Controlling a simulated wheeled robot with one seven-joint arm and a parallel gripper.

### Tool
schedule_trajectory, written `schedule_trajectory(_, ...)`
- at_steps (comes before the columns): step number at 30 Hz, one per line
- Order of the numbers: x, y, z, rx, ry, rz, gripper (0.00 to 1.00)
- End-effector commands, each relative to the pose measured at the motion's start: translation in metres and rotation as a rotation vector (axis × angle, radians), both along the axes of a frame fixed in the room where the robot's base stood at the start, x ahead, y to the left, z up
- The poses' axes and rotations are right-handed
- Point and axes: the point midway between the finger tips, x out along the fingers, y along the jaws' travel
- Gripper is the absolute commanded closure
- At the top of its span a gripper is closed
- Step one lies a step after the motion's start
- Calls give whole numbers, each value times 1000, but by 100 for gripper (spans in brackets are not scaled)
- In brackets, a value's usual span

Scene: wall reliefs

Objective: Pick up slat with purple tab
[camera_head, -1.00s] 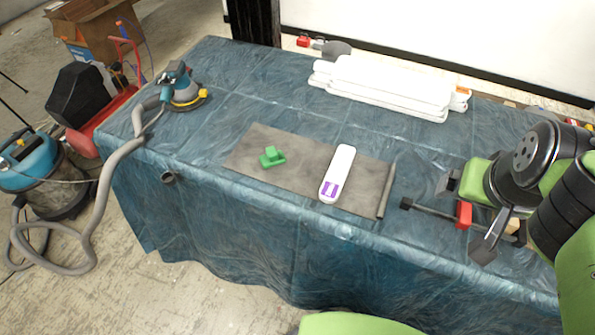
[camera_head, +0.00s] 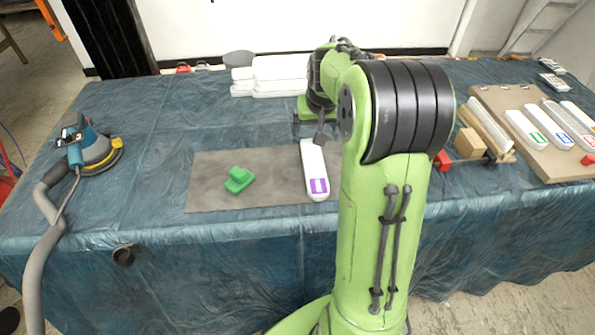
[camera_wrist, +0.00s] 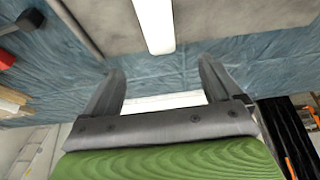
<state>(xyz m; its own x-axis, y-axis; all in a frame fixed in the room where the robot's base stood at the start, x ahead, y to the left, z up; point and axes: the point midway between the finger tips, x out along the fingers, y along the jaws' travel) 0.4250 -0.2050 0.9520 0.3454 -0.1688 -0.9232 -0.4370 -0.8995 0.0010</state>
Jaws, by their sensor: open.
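The white slat with the purple tab (camera_head: 317,186) lies on the grey mat (camera_head: 215,200) in the head view, its tab end toward the table's front edge. My arm stands just to its right and hides part of the mat. My gripper (camera_head: 309,128) is by the slat's far end in the head view. In the wrist view my gripper (camera_wrist: 160,85) is open, with nothing between the fingers. A white slat (camera_wrist: 155,22) shows beyond the fingertips there, apart from them; no tab is visible in that view.
A green block (camera_head: 239,180) sits on the mat left of the slat. Stacked white slats (camera_head: 280,72) lie behind. A sander (camera_head: 92,150) stands at left. At right are a wooden block (camera_head: 469,143), a red-handled clamp (camera_head: 442,160) and a board (camera_head: 545,165) with several colour-tabbed slats.

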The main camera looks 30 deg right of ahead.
Motion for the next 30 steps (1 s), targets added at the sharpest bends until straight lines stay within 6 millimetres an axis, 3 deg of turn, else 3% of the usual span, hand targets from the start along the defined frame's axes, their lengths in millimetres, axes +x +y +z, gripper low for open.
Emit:
schedule_trajectory(3, 10, -4, -34, 4, 5, 1, 8)
schedule_trajectory(9, 26, -12, -75, 2, 2, 1, 8)
schedule_trajectory(16, 34, -15, -96, 2, 1, 3, 8)
schedule_trajectory(22, 45, -21, -132, 3, 2, 2, 8)
schedule_trajectory(29, 47, -22, -133, 0, 0, 2, 8)
schedule_trajectory(30, 47, -22, -132, 0, 0, 2, 15)
